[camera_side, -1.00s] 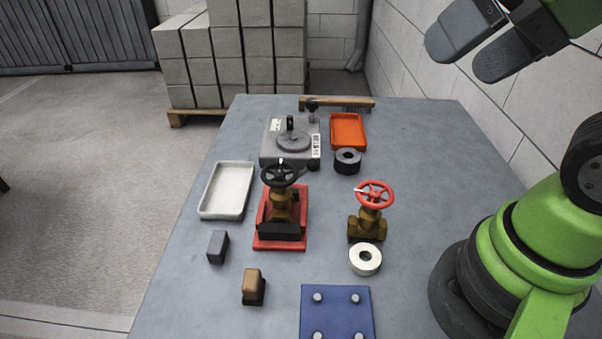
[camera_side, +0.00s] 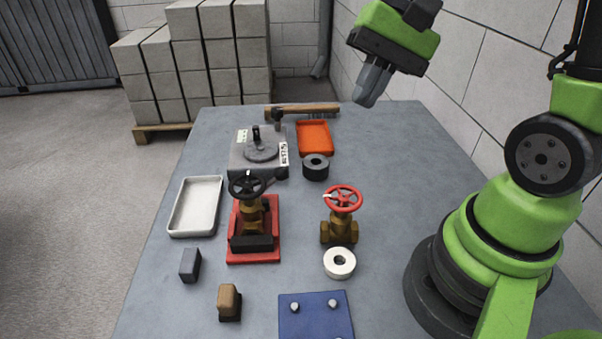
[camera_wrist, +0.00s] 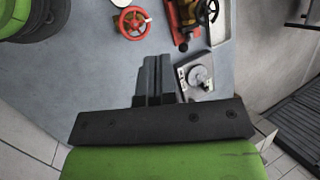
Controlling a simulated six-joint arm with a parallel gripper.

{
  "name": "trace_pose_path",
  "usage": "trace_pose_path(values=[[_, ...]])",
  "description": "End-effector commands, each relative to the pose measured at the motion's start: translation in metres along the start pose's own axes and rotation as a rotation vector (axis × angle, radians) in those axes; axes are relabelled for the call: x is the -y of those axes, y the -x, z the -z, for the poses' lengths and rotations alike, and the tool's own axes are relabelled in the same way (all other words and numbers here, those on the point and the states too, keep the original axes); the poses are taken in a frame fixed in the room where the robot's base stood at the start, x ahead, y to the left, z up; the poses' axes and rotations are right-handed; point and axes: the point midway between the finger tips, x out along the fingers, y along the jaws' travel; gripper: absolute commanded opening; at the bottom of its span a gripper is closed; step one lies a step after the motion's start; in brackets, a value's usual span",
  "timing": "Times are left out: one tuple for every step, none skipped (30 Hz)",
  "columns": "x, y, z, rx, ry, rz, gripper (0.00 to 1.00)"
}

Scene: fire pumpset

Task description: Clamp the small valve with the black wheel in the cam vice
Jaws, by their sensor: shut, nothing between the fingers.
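The small valve with the black wheel (camera_side: 247,184) stands upright in the red-based cam vice (camera_side: 268,250), its brass body behind a dark front jaw. A dark lever with a round knob (camera_side: 280,175) points to the back right; whether the jaws press on the valve I cannot tell. In the wrist view the black wheel (camera_wrist: 207,11) and the red vice (camera_wrist: 178,32) show at the top edge, partly cut off. My gripper (camera_side: 364,101) is shut and empty, raised high over the table's back right, apart from the vice. Its fingers (camera_wrist: 154,62) show together in the wrist view.
A red-wheeled brass valve (camera_side: 341,212) stands right of the vice, with a white ring (camera_side: 339,263) before it. A grey device (camera_side: 258,153), black ring (camera_side: 315,168) and orange tray (camera_side: 314,139) lie behind. A white tray (camera_side: 194,207) is left; a blue plate (camera_side: 316,318) is in front.

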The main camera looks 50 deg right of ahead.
Motion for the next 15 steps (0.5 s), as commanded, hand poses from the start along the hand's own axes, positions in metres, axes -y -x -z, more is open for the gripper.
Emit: trace_pose_path(values=[[-0.004,-0.008,0.014,0.063,-0.086,0.021,0.0],[-0.006,-0.013,0.021,0.097,-0.131,0.039,0.0],[-0.01,-0.019,0.031,0.142,-0.19,0.065,0.0],[-0.013,-0.023,0.038,0.175,-0.237,0.087,0.0],[-0.015,-0.028,0.045,0.205,-0.282,0.111,0.0],[-0.02,-0.034,0.055,0.247,-0.343,0.145,0.0],[-0.024,-0.039,0.062,0.277,-0.388,0.173,0.0],[-0.028,-0.044,0.069,0.304,-0.433,0.203,0.0],[-0.035,-0.051,0.079,0.342,-0.495,0.244,0.0],[-0.04,-0.056,0.085,0.368,-0.539,0.277,0.0],[-0.045,-0.062,0.092,0.393,-0.585,0.311,0.0],[-0.053,-0.069,0.1,0.425,-0.644,0.359,0.0],[-0.059,-0.075,0.106,0.448,-0.689,0.395,0.0],[-0.065,-0.081,0.112,0.468,-0.732,0.433,0.0],[-0.073,-0.089,0.119,0.493,-0.787,0.482,0.0]])
